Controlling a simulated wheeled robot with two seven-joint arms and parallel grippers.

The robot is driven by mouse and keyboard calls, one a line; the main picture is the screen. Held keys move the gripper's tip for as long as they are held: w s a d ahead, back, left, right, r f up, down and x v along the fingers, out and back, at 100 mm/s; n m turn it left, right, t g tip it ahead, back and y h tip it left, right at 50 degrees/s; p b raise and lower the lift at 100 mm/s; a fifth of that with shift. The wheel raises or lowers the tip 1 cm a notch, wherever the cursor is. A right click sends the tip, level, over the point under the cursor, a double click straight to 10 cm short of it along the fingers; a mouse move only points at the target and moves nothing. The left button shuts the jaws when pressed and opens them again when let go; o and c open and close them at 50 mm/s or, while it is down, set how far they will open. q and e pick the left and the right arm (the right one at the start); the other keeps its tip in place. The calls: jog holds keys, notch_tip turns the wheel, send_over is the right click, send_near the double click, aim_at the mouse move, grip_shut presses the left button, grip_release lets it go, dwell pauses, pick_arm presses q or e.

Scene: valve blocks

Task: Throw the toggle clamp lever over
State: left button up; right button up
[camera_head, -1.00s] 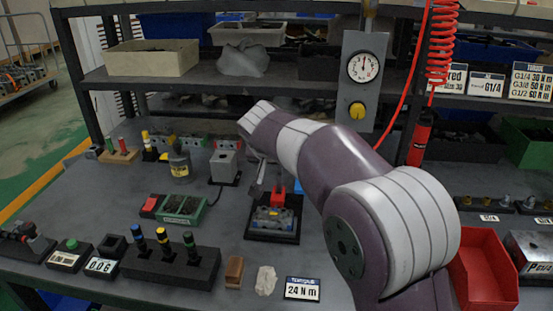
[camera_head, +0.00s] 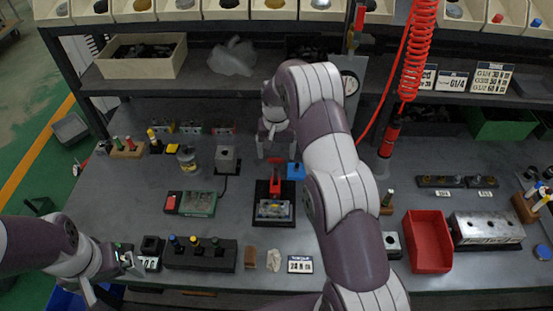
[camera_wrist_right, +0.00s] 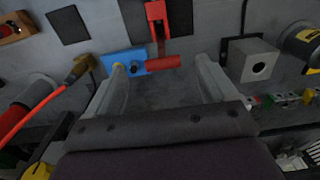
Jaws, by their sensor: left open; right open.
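The toggle clamp has a red lever (camera_head: 275,173) on a dark base plate (camera_head: 259,217), with a grey metal part on the near end. In the right wrist view, the red lever's bar (camera_wrist_right: 163,63) lies crosswise near the fingertips, and its red bracket stands above. My right gripper (camera_head: 275,153) is open at the far side of the clamp. Its spread fingers also show in the right wrist view (camera_wrist_right: 159,66), with nothing gripped. Whether a finger touches the lever or blue block is unclear. My left gripper (camera_head: 133,262) is open and empty at the front left.
A blue block (camera_head: 296,171) sits right beside the lever. A green box (camera_head: 198,204) and a grey block (camera_head: 227,159) stand to the left. A red bin (camera_head: 428,242) is at right. My right arm covers the bench's centre right.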

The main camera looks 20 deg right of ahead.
aim_at(276, 161)
jog(key=f, duration=0.2)
jog(key=f+p, duration=0.1)
jog(key=f, duration=0.3)
jog(key=shift+w+f, duration=0.1)
jog(key=shift+w, duration=0.2)
jog(key=shift+s+f, duration=0.2)
jog(key=shift+f, duration=0.15)
pick_arm(q)
jog(key=shift+w+r, duration=0.25)
jog(key=shift+r, duration=0.6)
pick_arm(e)
jog(key=shift+w+f, duration=0.1)
jog(key=shift+c, duration=0.3)
